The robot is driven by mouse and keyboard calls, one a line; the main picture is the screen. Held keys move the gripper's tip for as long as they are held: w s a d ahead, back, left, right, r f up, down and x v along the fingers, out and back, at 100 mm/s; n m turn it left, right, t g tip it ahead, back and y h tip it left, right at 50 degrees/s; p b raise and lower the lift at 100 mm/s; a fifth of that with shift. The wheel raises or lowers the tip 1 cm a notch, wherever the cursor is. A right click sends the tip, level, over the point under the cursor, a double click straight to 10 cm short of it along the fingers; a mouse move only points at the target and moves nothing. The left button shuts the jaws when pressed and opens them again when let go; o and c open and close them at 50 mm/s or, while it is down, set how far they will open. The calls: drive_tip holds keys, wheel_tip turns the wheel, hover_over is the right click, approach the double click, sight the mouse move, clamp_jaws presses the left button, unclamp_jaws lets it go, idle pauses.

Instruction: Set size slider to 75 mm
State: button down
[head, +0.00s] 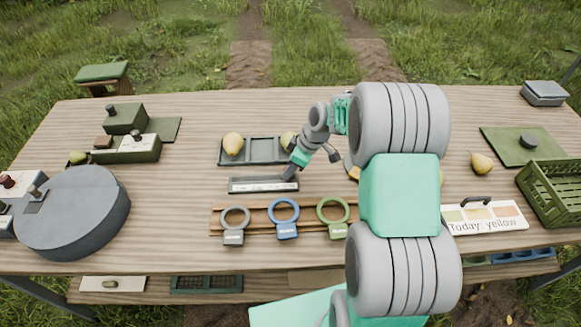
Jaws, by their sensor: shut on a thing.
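The size slider (250,186) is a long, dark-framed bar with a pale scale strip, lying on the table left of centre. Its markings are too small to read. My gripper (290,174) points down at the slider's right end and is shut there on what appears to be the slider's knob. The knob is mostly hidden by the fingers, so its exact setting cannot be told.
Behind the slider is a dark tray (263,150) with pears. In front, a wooden rack (260,221) holds grey, blue and green sizing rings. A round grey drum (72,212) stands at left. A green crate (555,190) and a "Today: yellow" card (485,219) are at right.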

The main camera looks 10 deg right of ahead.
drive_tip(key=shift+a, duration=0.1)
drive_tip(key=w+a+b, duration=0.1)
drive_tip(key=a, duration=0.3)
drive_tip(key=w+a+b, duration=0.1)
drive_tip(key=a, duration=0.4)
drive_tip(key=w+a+b, duration=0.1)
drive_tip(key=a, duration=0.3)
drive_tip(key=shift+a+b, duration=0.35)
drive_tip(key=shift+a, duration=0.05)
drive_tip(key=shift+a+r, duration=0.1)
drive_tip(key=shift+a, duration=0.45)
drive_tip(key=c, duration=1.3)
unclamp_jaws()
drive_tip(key=shift+a, duration=0.15)
drive_tip(key=shift+o, duration=0.6)
drive_tip(key=shift+a, duration=0.15)
drive_tip(key=shift+o, duration=0.8)
drive_tip(key=shift+d, duration=0.25)
